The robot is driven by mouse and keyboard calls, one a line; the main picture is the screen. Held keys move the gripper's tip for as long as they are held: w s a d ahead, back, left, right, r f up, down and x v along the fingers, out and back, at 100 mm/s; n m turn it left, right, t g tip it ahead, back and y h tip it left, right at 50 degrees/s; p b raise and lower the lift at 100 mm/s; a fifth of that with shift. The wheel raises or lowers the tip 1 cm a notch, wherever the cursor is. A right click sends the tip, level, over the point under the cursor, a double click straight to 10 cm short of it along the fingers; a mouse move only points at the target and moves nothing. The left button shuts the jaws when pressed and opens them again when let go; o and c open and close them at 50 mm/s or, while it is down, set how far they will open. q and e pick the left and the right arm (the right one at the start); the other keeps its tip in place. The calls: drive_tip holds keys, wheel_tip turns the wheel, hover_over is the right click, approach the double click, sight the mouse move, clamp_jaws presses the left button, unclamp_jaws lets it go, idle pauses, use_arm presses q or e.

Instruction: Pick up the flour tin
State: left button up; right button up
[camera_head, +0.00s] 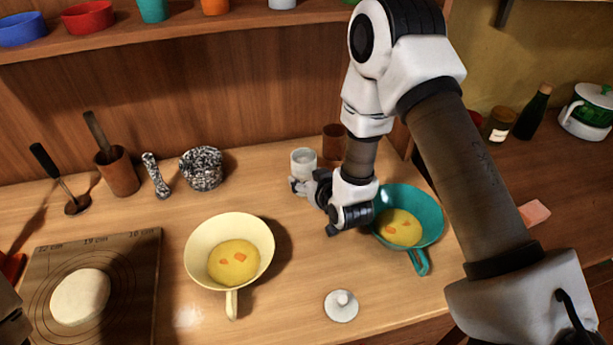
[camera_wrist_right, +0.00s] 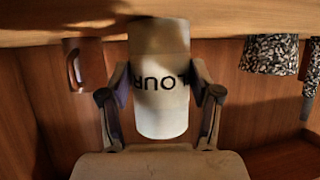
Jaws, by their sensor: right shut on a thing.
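The flour tin (camera_head: 303,161) is a pale cylinder near the back of the counter, right of centre in the head view. In the right wrist view the tin (camera_wrist_right: 161,100) appears upside down, with part of its dark lettering, "LOUR", showing. My right gripper (camera_head: 308,186) is shut on the tin, with one finger on each side of it in the wrist view. I cannot tell whether the tin's base touches the counter.
A teal pan (camera_head: 426,214) stands close beside my right wrist. A cream pan (camera_head: 199,229) and a white knobbed lid (camera_head: 341,312) are in front. A brown cup (camera_head: 334,136) stands behind the tin. A speckled pot (camera_head: 203,170) is to the left, and a shelf (camera_head: 250,19) runs above.

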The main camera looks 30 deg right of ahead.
sight(304, 177)
drive_tip(key=shift+r, duration=0.3)
wheel_tip(304, 177, up, 2)
drive_tip(key=shift+w+r+b, duration=0.1)
drive_tip(key=shift+b, duration=0.3)
drive_tip(key=s, duration=0.1)
drive_tip(key=s+a+b, duration=0.1)
drive_tip(key=s, duration=0.3)
drive_tip(key=shift+a+r+b, duration=0.25)
drive_tip(key=shift+r+b, duration=0.05)
drive_tip(key=shift+r, duration=0.05)
drive_tip(key=s+a+r+p, duration=0.1)
drive_tip(key=s+a+p, duration=0.2)
drive_tip(key=s+p, duration=0.7)
drive_tip(key=p, duration=0.3)
drive_tip(key=shift+s+r+p, duration=0.2)
drive_tip(key=shift+s+p, duration=0.05)
drive_tip(key=shift+p, duration=0.15)
drive_tip(key=shift+a, duration=0.1)
